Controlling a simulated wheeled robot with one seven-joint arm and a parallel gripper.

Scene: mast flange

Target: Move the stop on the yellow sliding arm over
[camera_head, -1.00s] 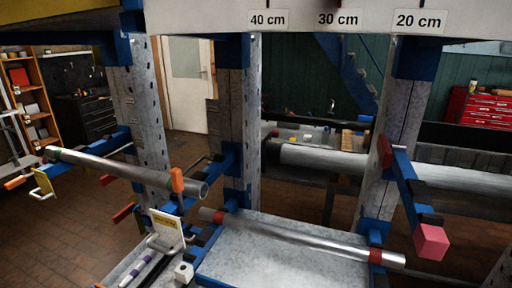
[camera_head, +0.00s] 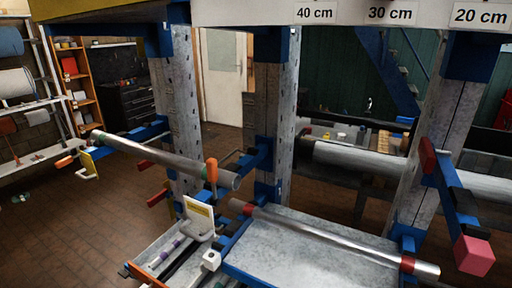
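My gripper does not show in the head view. I see no arm that is clearly all yellow. A blue arm at the left carries a grey pipe (camera_head: 165,157). A yellow plate with a pale hook (camera_head: 88,164) hangs near that arm's outer end, beside an orange tip (camera_head: 64,161). An upright orange stop (camera_head: 211,170) stands at the pipe's right end. A white plate with a yellow label (camera_head: 199,213) stands below it. I cannot tell which piece is the yellow sliding arm's stop.
A silver bar with red ends (camera_head: 335,238) lies across a grey shelf (camera_head: 290,262) at the lower right. A blue arm with a pink block (camera_head: 474,255) juts out at the right. Perforated grey posts (camera_head: 183,110) stand between. The brick floor (camera_head: 70,235) at the left is clear.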

